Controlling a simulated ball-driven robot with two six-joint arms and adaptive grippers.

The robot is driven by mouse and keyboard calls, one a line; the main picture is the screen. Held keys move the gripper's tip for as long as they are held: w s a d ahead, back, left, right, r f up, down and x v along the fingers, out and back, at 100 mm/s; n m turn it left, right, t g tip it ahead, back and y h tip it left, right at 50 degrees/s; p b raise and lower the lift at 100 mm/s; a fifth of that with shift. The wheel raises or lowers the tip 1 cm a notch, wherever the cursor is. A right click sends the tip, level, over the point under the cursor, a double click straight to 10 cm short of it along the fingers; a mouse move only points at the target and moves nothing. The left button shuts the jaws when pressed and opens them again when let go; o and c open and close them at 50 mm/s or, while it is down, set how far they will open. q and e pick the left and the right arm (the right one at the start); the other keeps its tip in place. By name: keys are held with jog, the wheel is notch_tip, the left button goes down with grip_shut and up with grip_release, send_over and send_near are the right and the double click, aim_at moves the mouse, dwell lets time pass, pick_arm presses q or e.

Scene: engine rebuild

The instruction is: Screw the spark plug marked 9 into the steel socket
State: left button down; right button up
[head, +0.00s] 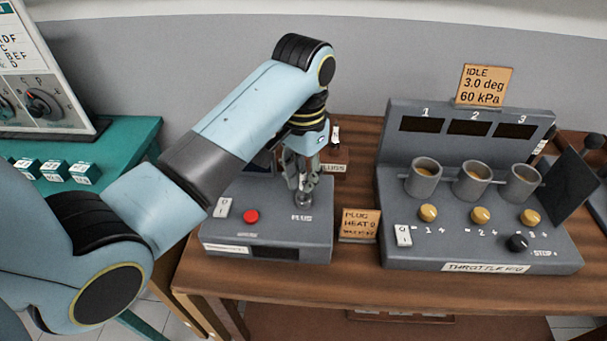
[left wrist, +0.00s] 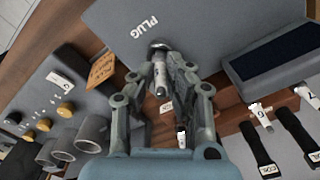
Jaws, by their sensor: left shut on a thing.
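My left gripper (head: 304,184) points down over the grey plug box (head: 270,215), at the part labelled PLUG. It is shut on a pale spark plug (left wrist: 160,78), whose marking I cannot read. In the left wrist view the fingers of my left gripper (left wrist: 168,77) are around the plug, and its end is at the round steel socket (left wrist: 160,46). The socket also shows below the fingers in the head view (head: 305,201). I cannot tell how deep the plug sits in it. My right gripper is not in view.
A wooden plug rack (head: 334,165) stands behind the box, with other plugs such as one marked 6 (left wrist: 262,117). The box has a red button (head: 251,216) and a switch (head: 223,207). A card (head: 358,224) and the throttle rig (head: 480,255) stand to the right.

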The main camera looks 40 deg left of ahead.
pick_arm(q)
jog(key=m, duration=0.7)
jog(key=shift+m, duration=0.3)
jog(key=c, duration=1.2)
grip_release()
jog(key=shift+c, duration=0.2)
